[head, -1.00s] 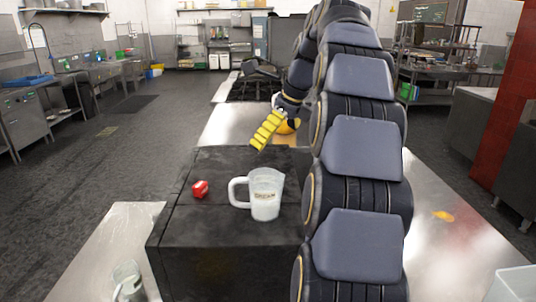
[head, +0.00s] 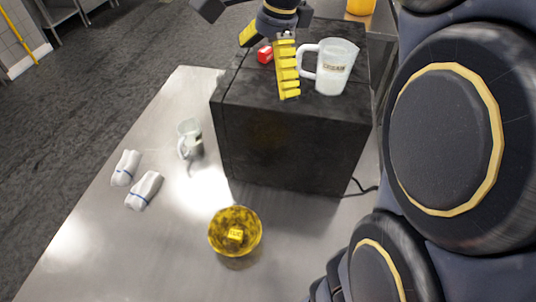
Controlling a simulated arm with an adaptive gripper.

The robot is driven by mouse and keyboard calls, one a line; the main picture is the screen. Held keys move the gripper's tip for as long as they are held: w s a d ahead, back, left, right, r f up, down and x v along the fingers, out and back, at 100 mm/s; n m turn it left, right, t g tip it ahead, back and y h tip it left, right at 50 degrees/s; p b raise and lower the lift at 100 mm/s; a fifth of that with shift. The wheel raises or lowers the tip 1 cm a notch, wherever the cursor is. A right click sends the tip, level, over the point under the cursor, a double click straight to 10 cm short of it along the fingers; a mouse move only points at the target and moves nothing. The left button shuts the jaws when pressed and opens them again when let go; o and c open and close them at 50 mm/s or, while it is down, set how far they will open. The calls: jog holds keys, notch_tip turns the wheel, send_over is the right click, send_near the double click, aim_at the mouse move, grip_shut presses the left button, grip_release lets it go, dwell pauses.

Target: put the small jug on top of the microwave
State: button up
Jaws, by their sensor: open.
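A small clear glass jug (head: 190,141) stands on the metal table, left of the black microwave (head: 290,146). A larger frosted white jug (head: 335,68) with a label stands upright on the microwave's top, its handle to the left. My gripper (head: 268,66) is open over the top of the microwave, with ridged yellow fingers spread. One finger shows just left of the frosted jug's handle; I cannot tell whether they touch. No jug is seen held. A small red object (head: 265,54) shows between the fingers, and I cannot tell its depth relative to them.
A yellow patterned bowl (head: 235,237) stands on the metal table (head: 90,245) in front of the microwave. Two rolled white cloths (head: 134,180) lie at the left. A black cable (head: 360,188) lies by the microwave's right side. The front left of the table is clear.

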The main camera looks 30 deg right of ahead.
jog(key=s+a+f+n+g+h, duration=0.1)
jog(key=s+a+f+n, duration=0.4)
jog(key=s+n, duration=0.4)
jog(key=s+a+f+n+g, duration=0.2)
jog(key=s+a+f+n, duration=0.4)
jog(key=s+n, duration=0.3)
jog(key=shift+s+f+n+h, duration=0.25)
jog(key=shift+n+h, duration=0.15)
jog(key=shift+n, duration=0.1)
jog(key=shift+a, duration=0.1)
